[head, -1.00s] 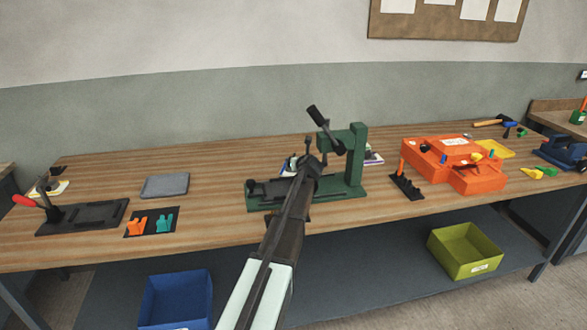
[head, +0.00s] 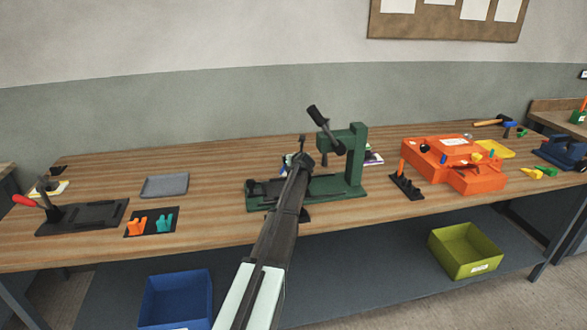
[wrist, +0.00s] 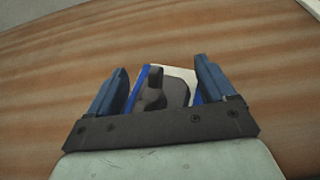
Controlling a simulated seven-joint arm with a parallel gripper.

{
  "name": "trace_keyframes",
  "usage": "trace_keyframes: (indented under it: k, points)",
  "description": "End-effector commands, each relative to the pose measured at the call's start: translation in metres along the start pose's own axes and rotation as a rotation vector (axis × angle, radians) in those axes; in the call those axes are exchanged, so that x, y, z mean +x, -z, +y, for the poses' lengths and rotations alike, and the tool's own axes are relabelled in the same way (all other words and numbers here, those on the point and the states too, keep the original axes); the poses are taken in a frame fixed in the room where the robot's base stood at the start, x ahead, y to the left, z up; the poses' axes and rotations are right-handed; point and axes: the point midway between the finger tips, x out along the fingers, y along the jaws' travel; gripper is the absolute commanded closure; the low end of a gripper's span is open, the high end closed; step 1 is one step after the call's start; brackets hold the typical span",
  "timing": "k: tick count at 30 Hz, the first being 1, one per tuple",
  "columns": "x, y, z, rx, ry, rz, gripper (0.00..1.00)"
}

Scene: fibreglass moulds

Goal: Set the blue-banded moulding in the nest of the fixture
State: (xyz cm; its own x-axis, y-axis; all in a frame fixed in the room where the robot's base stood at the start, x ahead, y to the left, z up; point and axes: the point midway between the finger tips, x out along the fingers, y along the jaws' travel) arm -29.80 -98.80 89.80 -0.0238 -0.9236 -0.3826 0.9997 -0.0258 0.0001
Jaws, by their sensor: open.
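In the wrist view a dark grey moulding (wrist: 178,90) with a raised knob lies on a white card (wrist: 171,70) with a blue edge. Whether the moulding itself carries a blue band cannot be told. My gripper (wrist: 160,63) is open, its blue fingers on either side of the card and moulding, with nothing held. In the head view my arm hides most of the gripper and this moulding. A green fixture (head: 355,165) with a dark lever stands beside my arm. A black fixture (head: 85,214) with a red-handled clamp is at far left. Neither nest shows clearly.
A grey tray (head: 164,185) and a dark mat with orange and teal pieces (head: 152,222) lie left of the green fixture. A yellow-edged card with a dark part (head: 48,187) is at far left. The bench between trays and green fixture is bare.

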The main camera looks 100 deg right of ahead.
Motion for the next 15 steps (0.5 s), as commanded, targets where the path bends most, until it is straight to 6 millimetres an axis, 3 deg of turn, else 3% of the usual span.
trace_keyframes:
  k: [5,15]
  points:
    - [-0.0002,0.0003,0.0001,0.0,0.0,0.0,0.17]
    - [-0.0004,0.0004,0.0,0.0,0.0,0.0,0.49]
